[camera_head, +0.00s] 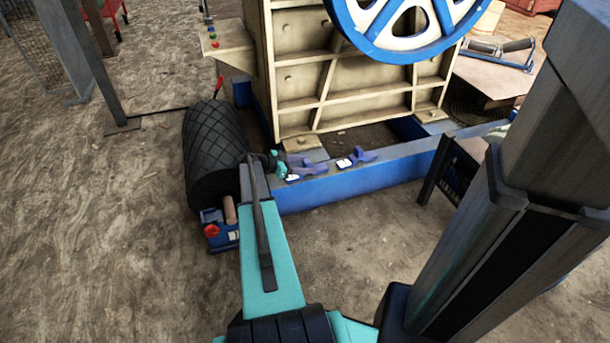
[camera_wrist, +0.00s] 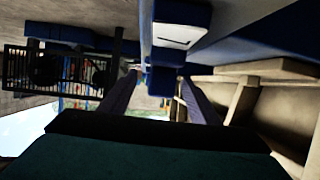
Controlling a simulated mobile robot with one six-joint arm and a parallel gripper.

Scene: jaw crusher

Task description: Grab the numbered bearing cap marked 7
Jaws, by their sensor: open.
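Two dark blue bearing caps with white label plates sit on the blue rail (camera_head: 345,183) in the head view. The farther cap (camera_head: 364,156) is to the right of my gripper (camera_head: 322,166). The nearer cap (camera_head: 292,178) is mostly hidden by my gripper; only its white plate shows clearly. In the wrist view the nearer cap (camera_wrist: 181,22) is large at the top, and the farther cap (camera_wrist: 165,82) appears between my purple fingers, beyond them. My gripper is open and empty, above the rail. No number on either plate is readable.
The beige crusher body (camera_head: 345,95) and its blue-and-white flywheel (camera_head: 400,28) stand behind the rail. A black ribbed roll (camera_head: 212,150) is at the rail's left end. A dark rack (camera_head: 452,172) stands on the right. The dirt floor in front is open.

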